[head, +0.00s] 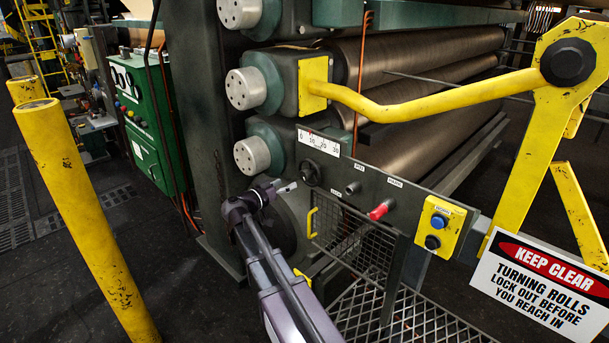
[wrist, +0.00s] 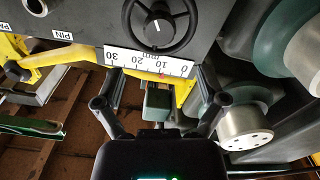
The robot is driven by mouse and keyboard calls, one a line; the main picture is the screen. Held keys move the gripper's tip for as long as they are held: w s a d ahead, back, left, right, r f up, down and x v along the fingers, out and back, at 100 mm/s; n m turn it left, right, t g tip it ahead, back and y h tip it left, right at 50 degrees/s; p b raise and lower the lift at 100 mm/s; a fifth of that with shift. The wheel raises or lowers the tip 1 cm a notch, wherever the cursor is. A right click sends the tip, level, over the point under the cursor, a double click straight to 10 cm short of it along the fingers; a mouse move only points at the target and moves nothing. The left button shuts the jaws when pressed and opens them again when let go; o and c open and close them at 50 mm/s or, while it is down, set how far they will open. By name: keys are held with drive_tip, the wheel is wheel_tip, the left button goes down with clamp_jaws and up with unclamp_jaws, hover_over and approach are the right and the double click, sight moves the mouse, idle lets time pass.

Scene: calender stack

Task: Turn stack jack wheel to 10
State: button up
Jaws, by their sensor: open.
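The stack jack wheel (head: 310,172) is a small black handwheel on the dark panel, under the white scale (head: 319,143) marked 0 to 30. In the wrist view the wheel (wrist: 160,22) shows at the top, cut by the frame edge, with a short pale line on its hub. The scale (wrist: 125,58) appears upside down there, with a small red mark near the 10; it is too small to read exactly. My gripper (head: 287,187) is left of the wheel and slightly lower. In the wrist view my gripper (wrist: 160,90) is open and empty, apart from the wheel.
A yellow button box (head: 440,227) is farther right. Steel rolls (head: 425,60) lie behind, with a yellow arm (head: 430,95) across. A mesh guard (head: 350,240) hangs below the panel. Yellow posts (head: 90,220) stand left.

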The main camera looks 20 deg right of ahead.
sight(303, 174)
drive_tip(key=x, duration=0.8)
drive_tip(key=shift+w+d, duration=0.15)
drive_tip(key=shift+d, duration=0.15)
drive_tip(key=c, duration=1.2)
